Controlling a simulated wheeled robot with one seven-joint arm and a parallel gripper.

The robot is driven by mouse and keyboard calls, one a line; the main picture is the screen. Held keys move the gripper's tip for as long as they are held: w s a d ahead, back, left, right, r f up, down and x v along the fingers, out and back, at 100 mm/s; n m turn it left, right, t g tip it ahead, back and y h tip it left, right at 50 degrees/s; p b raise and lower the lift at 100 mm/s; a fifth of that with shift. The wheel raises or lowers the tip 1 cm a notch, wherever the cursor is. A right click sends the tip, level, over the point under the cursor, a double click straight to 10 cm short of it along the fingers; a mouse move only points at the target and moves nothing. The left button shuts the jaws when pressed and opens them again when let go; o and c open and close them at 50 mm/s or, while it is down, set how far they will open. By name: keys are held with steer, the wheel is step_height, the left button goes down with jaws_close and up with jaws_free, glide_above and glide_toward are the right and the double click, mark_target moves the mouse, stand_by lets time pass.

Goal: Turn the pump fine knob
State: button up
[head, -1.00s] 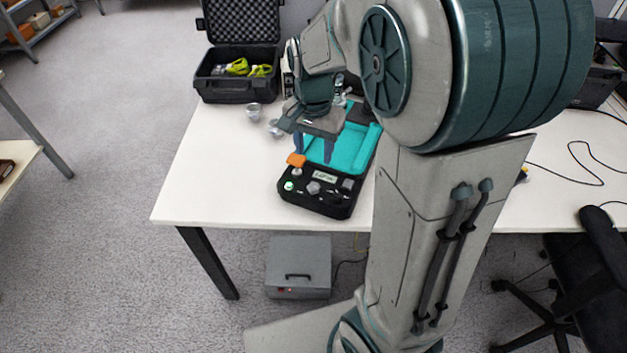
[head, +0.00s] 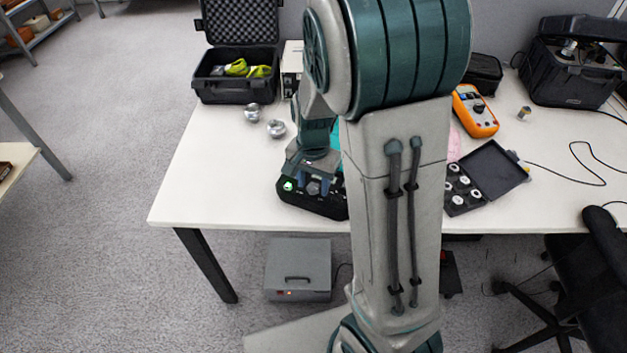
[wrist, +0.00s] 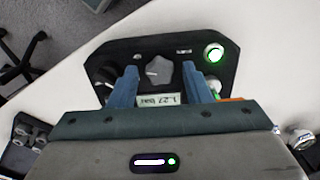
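The black pump case (head: 318,208) sits near the table's front edge, largely behind my arm in the head view. In the wrist view its black panel (wrist: 165,45) has a grey lobed knob (wrist: 159,73) in the middle, a smaller dark knob (wrist: 107,72) to the left, a green-lit button (wrist: 213,53) and a display (wrist: 172,99) reading about 1.27 bar. No readable label tells me which knob is the fine one. My gripper (wrist: 162,72) is open, its two blue fingers on either side of the grey knob with gaps visible. In the head view, my gripper (head: 312,186) is low over the panel.
Two metal parts (head: 276,129) stand left of the case. An open black case (head: 236,90) is behind them. An orange multimeter (head: 474,111) and a small open box (head: 465,190) lie to the right. The table's left front is clear.

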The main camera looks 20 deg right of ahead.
mark_target(313, 186)
steer(key=c, duration=0.8)
steer(key=shift+o, duration=0.2)
steer(key=shift+n, duration=1.1)
steer(key=o, duration=1)
step_height(313, 186, up, 14)
steer(key=p, duration=0.1)
